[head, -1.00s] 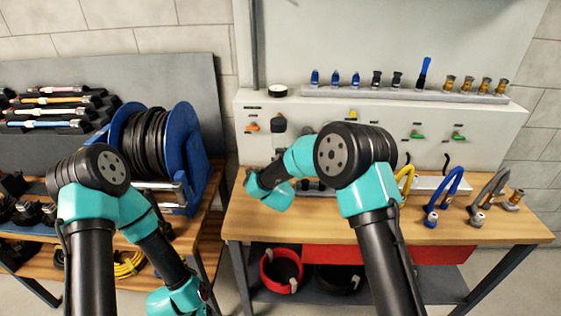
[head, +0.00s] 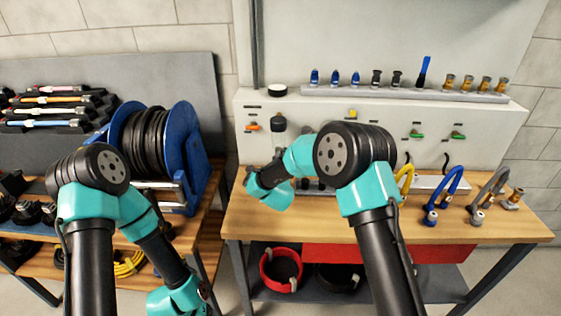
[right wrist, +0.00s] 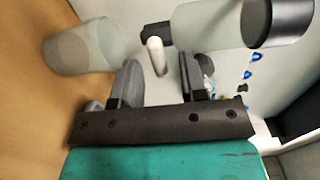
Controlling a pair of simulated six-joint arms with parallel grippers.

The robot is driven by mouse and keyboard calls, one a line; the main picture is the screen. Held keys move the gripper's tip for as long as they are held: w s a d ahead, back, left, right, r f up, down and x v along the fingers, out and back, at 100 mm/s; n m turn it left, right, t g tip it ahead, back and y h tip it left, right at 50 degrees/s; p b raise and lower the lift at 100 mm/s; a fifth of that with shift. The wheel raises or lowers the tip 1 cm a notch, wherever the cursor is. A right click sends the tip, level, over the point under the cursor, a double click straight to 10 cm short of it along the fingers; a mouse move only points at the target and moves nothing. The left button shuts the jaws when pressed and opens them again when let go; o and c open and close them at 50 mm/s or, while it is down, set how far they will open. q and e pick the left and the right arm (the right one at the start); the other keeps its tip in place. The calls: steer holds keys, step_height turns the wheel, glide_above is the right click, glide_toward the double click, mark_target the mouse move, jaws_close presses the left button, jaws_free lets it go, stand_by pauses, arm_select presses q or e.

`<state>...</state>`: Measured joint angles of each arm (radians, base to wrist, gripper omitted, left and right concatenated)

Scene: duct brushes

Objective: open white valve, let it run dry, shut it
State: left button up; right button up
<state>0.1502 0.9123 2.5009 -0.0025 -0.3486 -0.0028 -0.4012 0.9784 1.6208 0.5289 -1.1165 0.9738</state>
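In the right wrist view the white valve lever (right wrist: 156,56) stands between and just beyond the fingers of my right gripper (right wrist: 158,80). The fingers are apart, with a gap on either side of the lever. A clear bowl with a black end (right wrist: 225,25) lies beyond the lever, and a frosted cup (right wrist: 85,47) is at the left. In the head view a clear bowl with a dark top (head: 279,124) hangs on the pale panel. My right arm reaches in front of the panel and hides the lever there. My left gripper is outside the frames.
The wooden bench (head: 330,222) carries a blue hose (head: 450,186) and a grey hose (head: 490,190) at the right. A shelf of nozzles (head: 400,92) tops the panel. A blue hose reel (head: 185,150) stands left. A red bin (head: 268,272) sits below.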

steer(key=s+a, duration=0.1)
steer(key=s, duration=1.6)
steer(key=shift+s+a, duration=0.15)
steer(key=shift+s, duration=0.05)
steer(key=shift+f, duration=0.1)
